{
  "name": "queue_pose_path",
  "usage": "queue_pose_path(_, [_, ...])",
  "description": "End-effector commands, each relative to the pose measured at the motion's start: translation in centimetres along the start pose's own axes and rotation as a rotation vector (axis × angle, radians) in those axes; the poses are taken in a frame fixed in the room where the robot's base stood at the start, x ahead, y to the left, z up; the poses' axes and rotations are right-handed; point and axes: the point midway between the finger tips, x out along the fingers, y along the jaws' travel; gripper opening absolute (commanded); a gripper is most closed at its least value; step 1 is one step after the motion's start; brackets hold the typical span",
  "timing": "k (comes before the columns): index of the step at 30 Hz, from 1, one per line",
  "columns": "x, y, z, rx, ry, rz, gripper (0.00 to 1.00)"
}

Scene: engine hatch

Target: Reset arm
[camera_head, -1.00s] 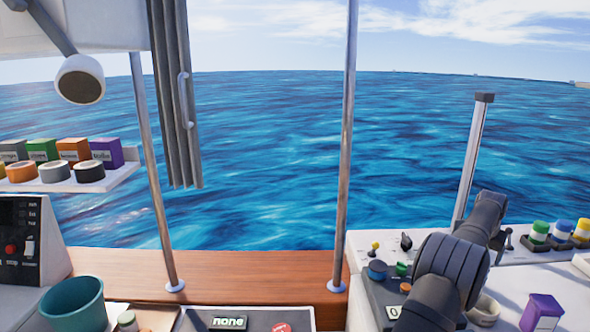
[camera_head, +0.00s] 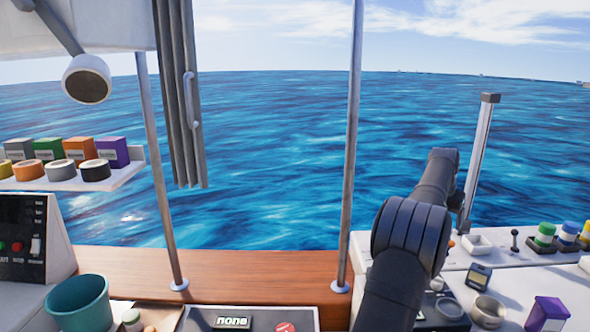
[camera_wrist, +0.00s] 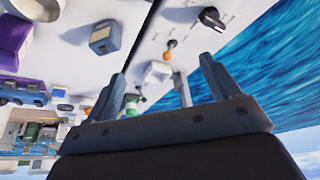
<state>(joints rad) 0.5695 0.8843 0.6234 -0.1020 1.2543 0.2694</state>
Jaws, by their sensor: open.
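My gripper (camera_wrist: 165,90) shows in the wrist view with its two fingers spread apart and nothing between them. Beyond the fingers are a white counter, an orange-knobbed lever (camera_wrist: 170,46) and a small white box (camera_wrist: 157,73). In the head view my dark arm rises over the right-hand counter and reaches up and away, and the gripper's fingers cannot be made out there.
The white counter on the right holds a small grey device (camera_head: 478,277), a round cup (camera_head: 487,310), a purple box (camera_head: 547,314) and a small lever (camera_head: 514,240). A metal post (camera_head: 478,155) stands close beside my arm. A teal bucket (camera_head: 78,305) is at lower left.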

Motion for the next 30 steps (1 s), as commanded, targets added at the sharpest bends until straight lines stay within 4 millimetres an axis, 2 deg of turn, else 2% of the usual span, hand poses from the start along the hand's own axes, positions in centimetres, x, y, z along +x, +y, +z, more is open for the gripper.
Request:
queue_pose_path(3, [-1.5,-1.9,1.0,0.0,0.001,0.0,0.82])
queue_pose_path(18, [-7.0,-8.7,5.8,-0.003,0.001,-0.001,0.82])
queue_pose_path(30, [-9.8,-14.4,10.7,-0.041,-0.001,-0.016,0.82])
